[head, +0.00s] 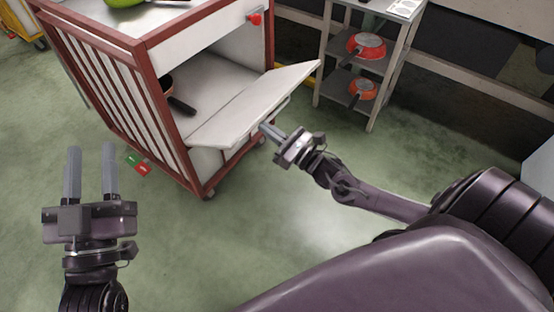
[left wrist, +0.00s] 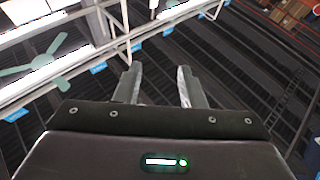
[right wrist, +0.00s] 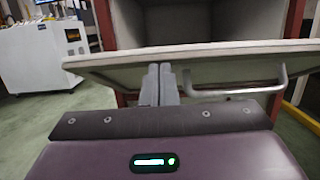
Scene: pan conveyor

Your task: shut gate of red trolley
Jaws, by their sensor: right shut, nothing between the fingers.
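The red trolley (head: 183,131) has a red frame, slatted side and an open front. Its white gate (head: 255,104) is folded down and sticks out from the front, tilted. In the right wrist view the gate (right wrist: 230,62) spans the picture, with a bar handle (right wrist: 262,88) on its face. My right gripper (head: 268,131) is shut and empty, with its fingertips at the gate's outer side; in the right wrist view its fingers (right wrist: 158,84) look close to the panel, contact unclear. My left gripper (head: 91,172) is open and empty, left of the trolley, fingers upward.
A dark-handled pan (head: 177,101) lies inside the trolley, and a green pan (head: 122,3) is on top. A red knob (head: 255,19) is at the upper frame. A grey shelf (head: 372,66) with orange pans stands behind right.

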